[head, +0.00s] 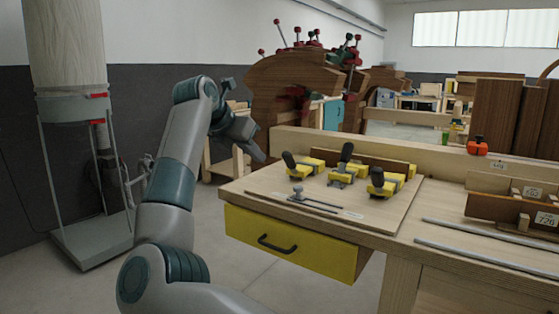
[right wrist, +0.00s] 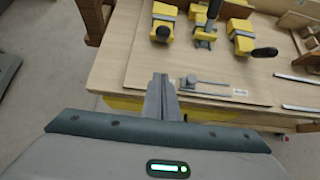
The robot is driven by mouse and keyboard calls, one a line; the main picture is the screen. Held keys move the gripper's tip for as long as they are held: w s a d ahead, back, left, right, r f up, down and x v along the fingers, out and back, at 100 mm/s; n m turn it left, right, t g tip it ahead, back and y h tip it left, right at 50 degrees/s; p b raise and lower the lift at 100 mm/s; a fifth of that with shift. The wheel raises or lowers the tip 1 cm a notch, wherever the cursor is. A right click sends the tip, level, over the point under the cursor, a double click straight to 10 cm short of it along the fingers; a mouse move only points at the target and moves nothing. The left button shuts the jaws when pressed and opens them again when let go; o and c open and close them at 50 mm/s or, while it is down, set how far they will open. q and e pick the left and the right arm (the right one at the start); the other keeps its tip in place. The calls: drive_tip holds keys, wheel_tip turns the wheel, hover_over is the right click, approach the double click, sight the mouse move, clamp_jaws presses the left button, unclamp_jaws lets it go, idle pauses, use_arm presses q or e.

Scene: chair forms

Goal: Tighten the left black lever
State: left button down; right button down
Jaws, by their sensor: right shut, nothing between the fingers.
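Three yellow clamps with black levers stand in a row on a wooden board. The left black lever (head: 289,160) rises tilted from the left clamp (head: 304,168); in the right wrist view its dark round end (right wrist: 162,33) shows at the top. The middle lever (head: 346,151) stands upright and the right lever (head: 377,178) leans. My right gripper (head: 259,154) is shut and empty, in the air to the left of the left lever and apart from it. Its fingers (right wrist: 161,82) show near the board's front edge in the right wrist view. My left gripper is in neither view.
A metal toggle clamp (head: 299,194) lies near the front of the board (head: 268,188). The bench has a yellow drawer (head: 290,243) below. Metal rods (head: 480,258) lie on the right. A wooden strip (head: 345,158) stands behind the clamps. A curved wooden form rises behind the bench.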

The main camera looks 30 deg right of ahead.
sight(291, 164)
drive_tip(key=shift+d+f, duration=0.1)
drive_tip(key=x, duration=0.9)
drive_tip(key=shift+d, duration=0.15)
drive_tip(key=shift+w+d+r+p, duration=0.2)
drive_tip(key=shift+d+p, duration=0.05)
drive_tip(key=shift+d, duration=0.2)
drive_tip(key=shift+w+d+r+p, duration=0.15)
drive_tip(key=shift+w+d+p, duration=0.1)
drive_tip(key=shift+d, duration=0.25)
drive_tip(key=shift+w+d+r, duration=0.15)
drive_tip(key=shift+d+r, duration=0.3)
drive_tip(key=shift+d, duration=0.1)
drive_tip(key=shift+w+d+r, duration=0.1)
drive_tip(key=shift+w+d, duration=0.05)
drive_tip(key=shift+d, duration=0.05)
use_arm(q)
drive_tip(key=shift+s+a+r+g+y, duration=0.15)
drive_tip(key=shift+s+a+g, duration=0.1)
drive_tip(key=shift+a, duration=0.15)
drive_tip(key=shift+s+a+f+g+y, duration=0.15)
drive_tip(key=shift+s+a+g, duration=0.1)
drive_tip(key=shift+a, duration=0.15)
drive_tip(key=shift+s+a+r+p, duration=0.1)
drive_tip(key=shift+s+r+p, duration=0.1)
drive_tip(key=shift+p, duration=0.1)
use_arm(e)
drive_tip(key=shift+r, duration=0.1)
